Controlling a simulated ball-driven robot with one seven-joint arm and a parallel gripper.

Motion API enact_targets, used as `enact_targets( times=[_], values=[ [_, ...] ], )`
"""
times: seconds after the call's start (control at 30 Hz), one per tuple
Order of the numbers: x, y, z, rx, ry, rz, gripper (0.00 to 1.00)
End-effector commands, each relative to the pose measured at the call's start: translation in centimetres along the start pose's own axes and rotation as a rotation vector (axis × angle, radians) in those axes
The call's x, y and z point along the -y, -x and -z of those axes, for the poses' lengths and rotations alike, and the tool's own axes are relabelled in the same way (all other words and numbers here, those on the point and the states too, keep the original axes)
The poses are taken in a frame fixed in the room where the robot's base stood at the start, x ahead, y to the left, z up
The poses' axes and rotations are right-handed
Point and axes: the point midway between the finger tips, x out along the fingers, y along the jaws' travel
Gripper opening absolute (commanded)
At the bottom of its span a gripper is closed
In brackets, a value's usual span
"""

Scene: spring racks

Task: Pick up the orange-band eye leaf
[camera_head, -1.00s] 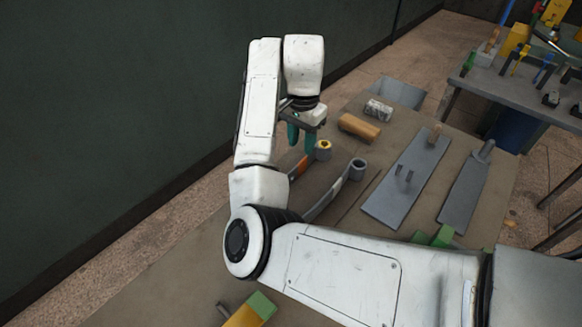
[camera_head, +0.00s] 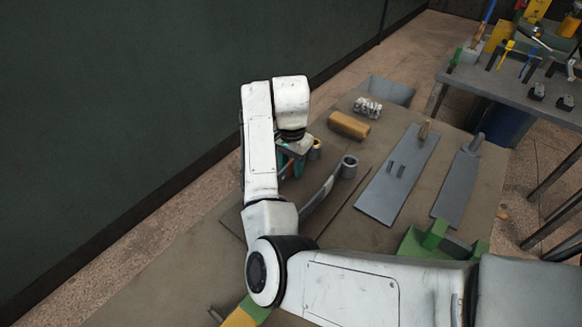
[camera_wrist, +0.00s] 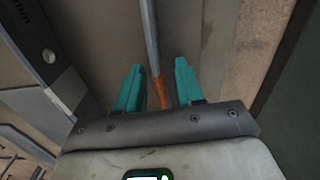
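The orange-band eye leaf (camera_wrist: 149,35) runs as a narrow grey strip between the two teal fingers of my gripper (camera_wrist: 159,68) in the wrist view. Its orange band lies between the fingers, with a gap on each side. My gripper is open. In the head view, my gripper (camera_head: 288,166) is low over the bench, and the leaf's eye (camera_head: 315,149) shows just right of it. The rest of that leaf is mostly hidden behind my gripper and arm. A second leaf (camera_head: 322,193) with a grey eye lies to the right, its near end behind my arm.
A wooden block (camera_head: 349,125) and a ribbed metal piece (camera_head: 368,106) lie beyond the leaves. A flat grey plate (camera_head: 384,197) with two pegs and another grey plate (camera_head: 459,187) lie right. A green item (camera_head: 415,243) is near my arm. A dark wall (camera_head: 130,95) stands left.

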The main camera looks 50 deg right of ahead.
Motion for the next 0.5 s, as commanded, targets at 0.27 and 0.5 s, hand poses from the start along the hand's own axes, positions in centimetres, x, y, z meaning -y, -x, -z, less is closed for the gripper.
enact_targets(
  times=[0.27,0.5],
  values=[
    [0.0,0.04,0.01,0.0,0.0,0.0,0.15],
    [0.0,0.05,0.01,-0.001,0.0,0.0,0.0]
  ],
)
